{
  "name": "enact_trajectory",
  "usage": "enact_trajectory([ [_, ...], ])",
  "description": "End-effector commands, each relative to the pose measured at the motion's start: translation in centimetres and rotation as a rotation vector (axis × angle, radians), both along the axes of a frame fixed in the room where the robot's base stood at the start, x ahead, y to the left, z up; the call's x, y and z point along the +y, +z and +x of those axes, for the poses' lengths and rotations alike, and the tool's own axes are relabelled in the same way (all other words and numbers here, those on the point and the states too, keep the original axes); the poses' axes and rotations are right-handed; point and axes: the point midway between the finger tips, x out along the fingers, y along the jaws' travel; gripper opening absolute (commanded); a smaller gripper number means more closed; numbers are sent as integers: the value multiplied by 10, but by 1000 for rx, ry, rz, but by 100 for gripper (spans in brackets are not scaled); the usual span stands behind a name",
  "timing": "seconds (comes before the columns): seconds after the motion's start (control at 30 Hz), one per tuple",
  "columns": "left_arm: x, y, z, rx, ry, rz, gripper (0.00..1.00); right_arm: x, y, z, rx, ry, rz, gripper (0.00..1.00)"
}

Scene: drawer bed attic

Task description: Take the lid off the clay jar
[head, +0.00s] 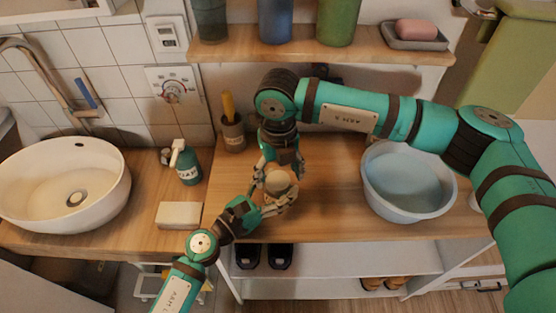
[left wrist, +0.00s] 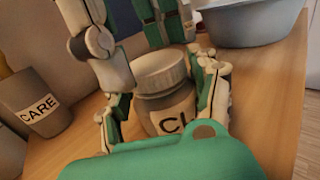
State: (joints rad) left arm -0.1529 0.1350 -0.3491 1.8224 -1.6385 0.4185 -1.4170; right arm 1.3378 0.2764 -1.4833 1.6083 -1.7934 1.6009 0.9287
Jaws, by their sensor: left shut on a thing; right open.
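The small clay jar (left wrist: 172,116) stands upright on the wooden counter, with a label reading "CL" partly covered. Its pale ribbed lid (left wrist: 160,71) is on top; the lid also shows in the head view (head: 278,181). My left gripper (head: 270,200) comes in from the lower left and is shut on the jar's body, with its fingers on either side in the left wrist view. My right gripper (head: 279,172) comes from behind and above, open, with its fingers close by the lid. Whether they touch the lid is hard to tell.
A grey "CARE" cup (left wrist: 35,108) is behind left. A spray bottle (head: 186,162), a pale block (head: 179,215) and a sink (head: 65,185) are on the left. A shelf (head: 320,50) hangs above.

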Motion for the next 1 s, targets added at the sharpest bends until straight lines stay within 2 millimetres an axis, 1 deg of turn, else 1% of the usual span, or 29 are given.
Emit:
enact_trajectory([
  [0.03, 0, 0, 0, 0, 0, 1, 0, 0, -5, 0, 2, 0, 0, 71],
  [0.17, 0, 0, 0, 0, 0, 1, 0, 0, -13, 0, 1, 1, 0, 71],
  [0.43, 0, -1, 0, 0, 0, 1, 0, 0, -14, 0, 0, 2, 0, 71],
  [0.47, 0, -1, 0, 0, 0, 1, 0, 0, -14, 0, 0, 2, 0, 68],
  [0.9, 0, -1, 0, 0, 1, 1, 0, 0, -14, 0, 0, 2, -1, 11],
  [1.0, 0, -1, 0, 0, 1, 1, 0, 0, -14, 0, 0, 27, -1, 11],
])
